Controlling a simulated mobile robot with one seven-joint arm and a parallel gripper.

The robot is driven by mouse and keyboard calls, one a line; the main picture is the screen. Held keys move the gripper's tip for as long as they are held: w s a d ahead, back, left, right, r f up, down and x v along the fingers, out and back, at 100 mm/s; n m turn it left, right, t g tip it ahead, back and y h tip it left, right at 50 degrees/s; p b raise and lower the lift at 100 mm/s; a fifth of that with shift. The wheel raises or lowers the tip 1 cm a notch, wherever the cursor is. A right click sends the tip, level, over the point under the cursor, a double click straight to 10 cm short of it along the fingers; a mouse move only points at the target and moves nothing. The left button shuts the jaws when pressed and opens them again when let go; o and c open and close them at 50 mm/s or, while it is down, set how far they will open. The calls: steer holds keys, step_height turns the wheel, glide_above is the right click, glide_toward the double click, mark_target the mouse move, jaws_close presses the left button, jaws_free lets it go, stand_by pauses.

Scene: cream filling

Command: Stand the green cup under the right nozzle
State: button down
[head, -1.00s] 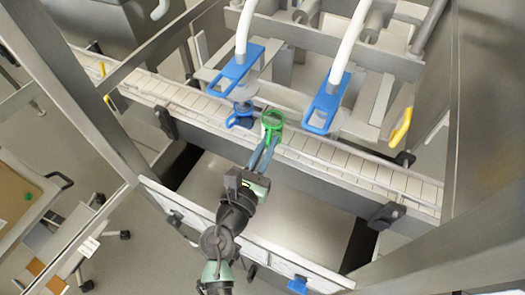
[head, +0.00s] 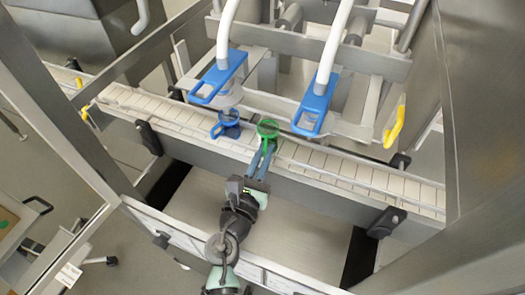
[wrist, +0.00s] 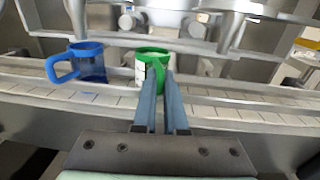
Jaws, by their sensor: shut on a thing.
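The green cup (head: 267,129) is at the conveyor belt, between the two nozzles in the head view. My gripper (head: 262,158) is shut on it from the near side. In the wrist view the green cup (wrist: 152,62) stands upright between the narrow fingers of my gripper (wrist: 155,85), which look closed on its handle. I cannot tell whether its base touches the belt. The right nozzle (head: 316,104), with a blue bracket and white hose, is to the right of the cup. The left nozzle (head: 220,78) is to the left.
A blue cup (head: 228,125) stands on the belt (head: 180,118) left of the green cup; it also shows in the wrist view (wrist: 86,64). Rails run along the belt. The belt right of the green cup is clear. Yellow handles (head: 397,128) and steel frame posts flank the machine.

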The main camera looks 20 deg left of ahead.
steer(key=shift+s+d, duration=0.15)
steer(key=shift+d, duration=4.65)
steer(key=c, duration=0.9)
jaws_free()
steer(key=shift+f, duration=0.1)
